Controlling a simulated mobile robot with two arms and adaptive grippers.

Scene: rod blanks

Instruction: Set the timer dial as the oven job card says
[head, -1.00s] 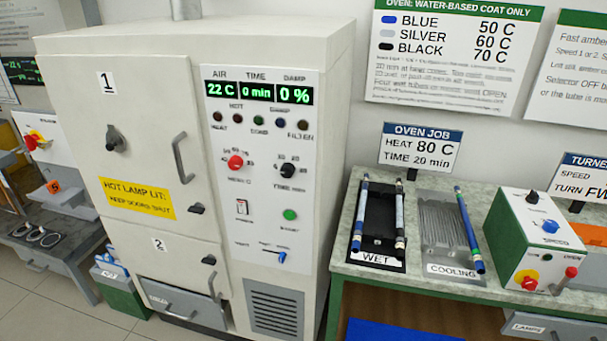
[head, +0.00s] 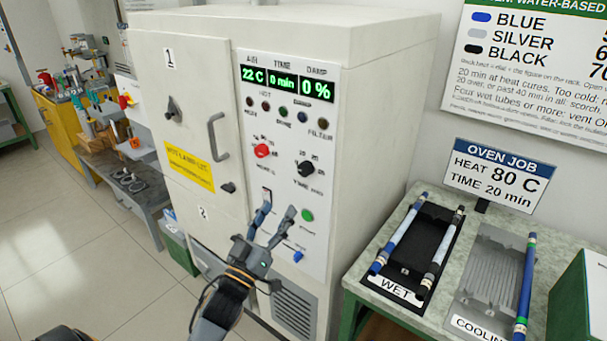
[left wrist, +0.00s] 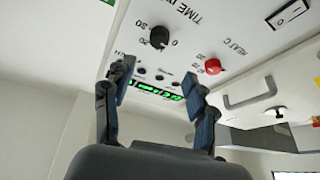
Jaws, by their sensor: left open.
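The black timer dial (head: 306,168) sits on the white control panel of the oven (head: 390,60), right of the red heat dial (head: 262,151). The panel's display (head: 287,85) reads 22 C, 0 min and 0 %. The oven job card (head: 499,176) reads heat 80 C, time 20 min. My left gripper (head: 276,211) is open and empty in front of the panel, below the timer dial. In the left wrist view, the timer dial (left wrist: 159,37) shows beyond and between the open fingers, apart from them. My right gripper is not in clear view; a dark part shows at the lower left edge.
The wet rack (head: 409,271) and the cooling rack (head: 488,290) with tubes stand on the bench at right. Open floor lies at left.

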